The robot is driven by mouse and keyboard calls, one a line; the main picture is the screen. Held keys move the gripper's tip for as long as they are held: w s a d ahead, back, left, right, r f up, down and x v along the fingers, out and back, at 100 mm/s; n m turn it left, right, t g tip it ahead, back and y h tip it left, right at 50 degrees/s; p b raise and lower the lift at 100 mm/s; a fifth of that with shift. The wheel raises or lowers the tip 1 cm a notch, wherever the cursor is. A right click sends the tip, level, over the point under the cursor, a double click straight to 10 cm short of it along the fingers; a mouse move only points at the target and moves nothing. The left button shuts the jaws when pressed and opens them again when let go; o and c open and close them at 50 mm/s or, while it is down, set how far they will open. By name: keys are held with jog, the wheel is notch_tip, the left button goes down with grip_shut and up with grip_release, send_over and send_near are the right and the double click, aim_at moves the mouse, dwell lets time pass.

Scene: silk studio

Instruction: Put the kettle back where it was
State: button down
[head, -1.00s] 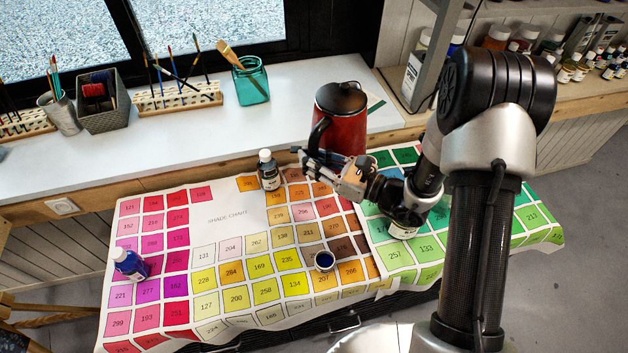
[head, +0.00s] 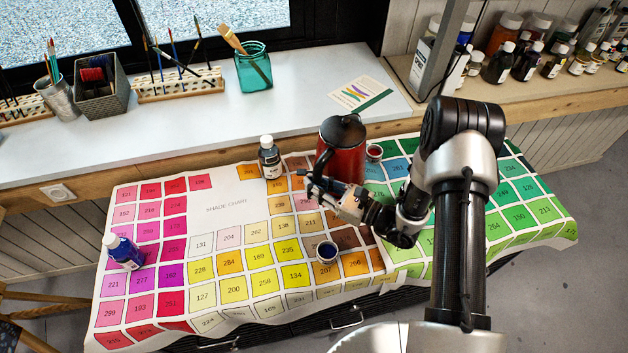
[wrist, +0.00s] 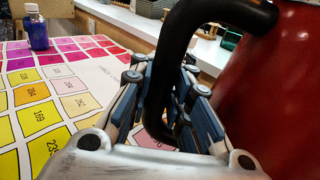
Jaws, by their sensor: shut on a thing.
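The red kettle (head: 343,154) with a black lid and black handle is upright at the back of the shade chart (head: 228,212), just in front of the white sill. My gripper (head: 312,183) is at its left side, shut on the black handle. In the wrist view the handle (wrist: 165,75) passes between the blue-padded fingers (wrist: 168,115), and the red body (wrist: 275,80) fills the right side. I cannot tell whether the kettle's base touches the chart, as my gripper and arm partly hide it.
A dark bottle (head: 269,158) stands close left of the kettle, and a small red pot (head: 374,152) close right. A dark blue open pot (head: 327,252) stands in front, a blue bottle (head: 123,252) far left. A colour card (head: 359,93) lies on the sill (head: 300,105), with free room around it.

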jog(key=shift+f+b, duration=0.65)
jog(key=shift+f, duration=1.2)
jog(key=shift+f, duration=0.15)
jog(key=c, duration=1.5)
grip_release()
jog(key=shift+f, duration=0.1)
jog(key=shift+o, duration=0.2)
